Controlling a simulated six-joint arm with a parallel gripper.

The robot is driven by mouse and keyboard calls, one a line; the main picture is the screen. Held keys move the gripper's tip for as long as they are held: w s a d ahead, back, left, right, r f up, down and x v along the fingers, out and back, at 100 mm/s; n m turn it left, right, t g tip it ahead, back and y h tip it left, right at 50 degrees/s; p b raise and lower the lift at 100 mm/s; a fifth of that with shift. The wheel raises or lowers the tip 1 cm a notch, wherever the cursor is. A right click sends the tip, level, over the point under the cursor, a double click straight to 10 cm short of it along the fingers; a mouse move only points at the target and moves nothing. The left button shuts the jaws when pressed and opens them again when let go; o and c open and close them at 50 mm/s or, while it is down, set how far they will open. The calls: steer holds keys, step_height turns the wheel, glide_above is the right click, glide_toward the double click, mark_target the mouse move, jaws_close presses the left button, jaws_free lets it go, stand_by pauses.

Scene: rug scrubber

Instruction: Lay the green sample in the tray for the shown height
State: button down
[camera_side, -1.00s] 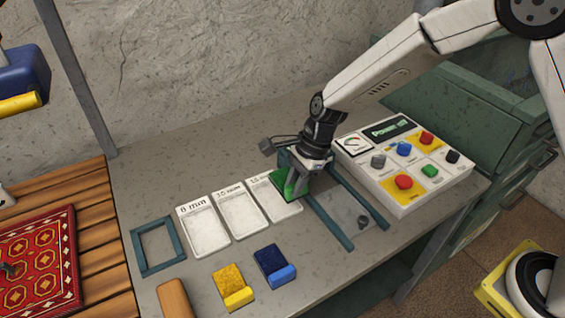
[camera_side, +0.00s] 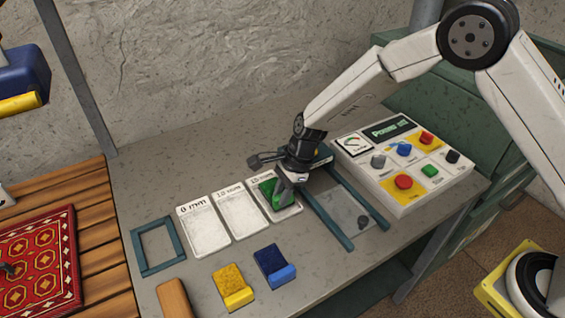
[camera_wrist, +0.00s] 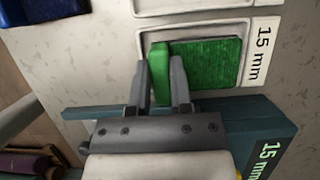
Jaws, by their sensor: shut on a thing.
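My gripper (camera_side: 282,200) is shut on the upright tab of the green sample (camera_side: 268,188). In the wrist view my gripper (camera_wrist: 160,64) has one finger on each side of the tab. The sample's flat pile (camera_wrist: 208,60) lies within the outline of the white tray marked 15 mm (camera_wrist: 249,35). I cannot tell whether it rests on the tray floor. In the side view this is the rightmost tray (camera_side: 294,211) of three; the left tray (camera_side: 204,239) and middle tray (camera_side: 238,225) are empty. A teal gauge bar shows 15 mm (camera_wrist: 268,162) in the wrist view.
Teal rails (camera_side: 330,223) and a white control panel (camera_side: 401,207) stand right of the trays. A yellow sample (camera_side: 231,283) and a blue sample (camera_side: 270,262) lie in front. An empty teal frame (camera_side: 136,253) is at left.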

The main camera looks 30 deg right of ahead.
steer(key=shift+f, duration=0.7)
steer(key=shift+f, duration=0.15)
steer(key=c, duration=0.5)
jaws_free()
steer(key=shift+c, duration=0.2)
steer(key=v, duration=1.2)
steer(key=shift+d, duration=0.15)
